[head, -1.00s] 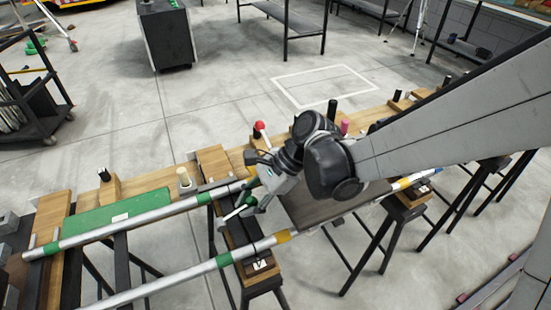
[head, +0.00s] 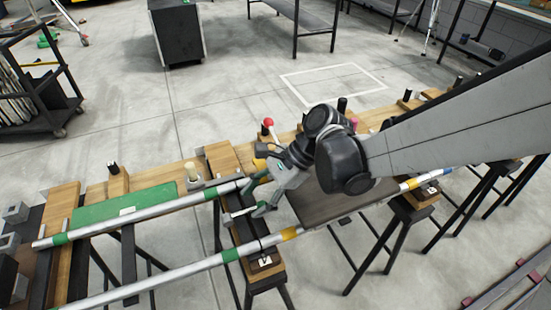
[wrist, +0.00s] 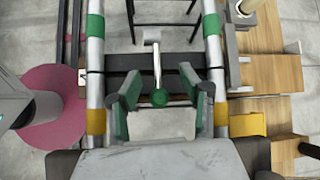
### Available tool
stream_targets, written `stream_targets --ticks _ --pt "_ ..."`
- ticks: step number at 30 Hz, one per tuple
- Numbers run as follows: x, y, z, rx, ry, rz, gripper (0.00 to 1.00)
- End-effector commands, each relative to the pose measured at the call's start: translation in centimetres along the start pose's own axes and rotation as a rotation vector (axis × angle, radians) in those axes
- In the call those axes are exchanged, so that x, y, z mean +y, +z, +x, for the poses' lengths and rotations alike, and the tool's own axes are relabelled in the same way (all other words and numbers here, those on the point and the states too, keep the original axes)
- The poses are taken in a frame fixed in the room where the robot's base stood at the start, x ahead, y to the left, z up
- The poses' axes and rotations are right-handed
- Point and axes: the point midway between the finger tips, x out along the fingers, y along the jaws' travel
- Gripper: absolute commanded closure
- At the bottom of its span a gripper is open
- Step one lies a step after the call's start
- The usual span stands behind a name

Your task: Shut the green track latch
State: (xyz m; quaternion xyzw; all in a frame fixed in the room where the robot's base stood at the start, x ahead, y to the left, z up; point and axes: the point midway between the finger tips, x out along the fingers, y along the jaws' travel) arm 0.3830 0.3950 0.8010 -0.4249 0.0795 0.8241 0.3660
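The green track latch shows in the wrist view as a pale metal lever with a green ball knob (wrist: 158,97). It lies between the two track rails, over a dark crosspiece. My gripper (wrist: 160,76) is open, with one green-padded finger on each side of the lever. Gaps show between the knob and both fingers. In the head view my gripper (head: 246,197) is at the rails above a trestle, and the pale lever (head: 241,212) shows beside its fingers. My wrist hides part of this area, and contact with the lever cannot be made out.
Two metal rails with green and yellow bands, the near one (head: 180,272) and the far one (head: 150,211), run on both sides of the latch. Open floor lies beyond.

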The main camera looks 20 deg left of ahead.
Motion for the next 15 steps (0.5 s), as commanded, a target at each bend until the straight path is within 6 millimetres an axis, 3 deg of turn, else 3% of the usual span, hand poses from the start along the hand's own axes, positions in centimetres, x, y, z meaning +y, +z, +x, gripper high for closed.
stream_targets --ticks 15 --pt "0.1 0.0 -9.3 0.001 -0.002 0.003 0.6"
